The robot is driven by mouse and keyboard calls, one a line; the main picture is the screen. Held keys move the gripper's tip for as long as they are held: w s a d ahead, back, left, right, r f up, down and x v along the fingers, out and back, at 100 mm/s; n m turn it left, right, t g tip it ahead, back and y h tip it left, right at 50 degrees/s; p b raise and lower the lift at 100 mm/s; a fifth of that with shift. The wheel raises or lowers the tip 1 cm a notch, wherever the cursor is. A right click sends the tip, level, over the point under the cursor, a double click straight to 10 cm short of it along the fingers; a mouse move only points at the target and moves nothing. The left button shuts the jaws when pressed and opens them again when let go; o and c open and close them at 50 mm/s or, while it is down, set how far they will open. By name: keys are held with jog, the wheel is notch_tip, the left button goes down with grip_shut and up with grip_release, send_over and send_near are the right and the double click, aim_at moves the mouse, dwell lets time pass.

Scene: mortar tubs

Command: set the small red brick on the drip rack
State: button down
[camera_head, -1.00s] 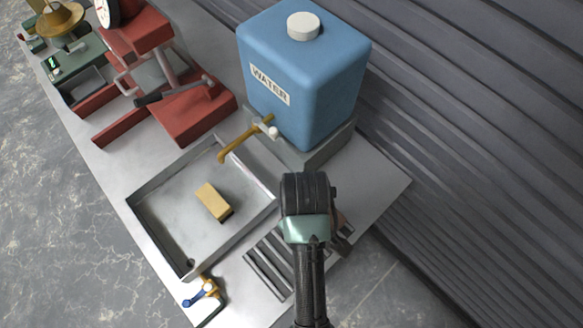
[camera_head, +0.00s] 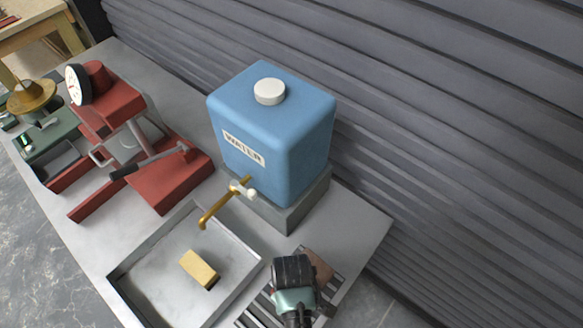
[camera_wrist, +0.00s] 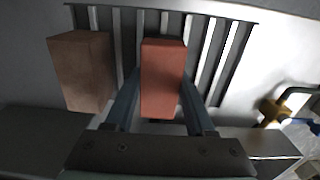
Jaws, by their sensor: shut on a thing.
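The small red brick (camera_wrist: 163,62) is between the fingers of my gripper (camera_wrist: 161,84) in the wrist view, and the fingers are shut on its sides. It is over the slats of the drip rack (camera_wrist: 222,45); I cannot tell whether it touches them. In the head view my gripper (camera_head: 293,300) is over the right part of the drip rack (camera_head: 256,308), near the bottom edge, and hides the red brick. A larger brown brick (camera_wrist: 80,72) is at the rack, left of the red one in the wrist view, with a gap between them.
A metal tray (camera_head: 131,268) holding a yellow brick (camera_head: 199,267) is left of the rack. A blue water tank (camera_head: 268,140) with a brass tap (camera_head: 216,209) stands behind. A red press (camera_head: 170,180) is further left. A ribbed wall (camera_head: 440,120) is behind the bench.

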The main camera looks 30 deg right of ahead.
jog(key=shift+c, duration=1.2)
grip_release()
jog(key=shift+f, duration=0.1)
notch_tip(320, 180, up, 12)
jog(key=shift+r, duration=0.2)
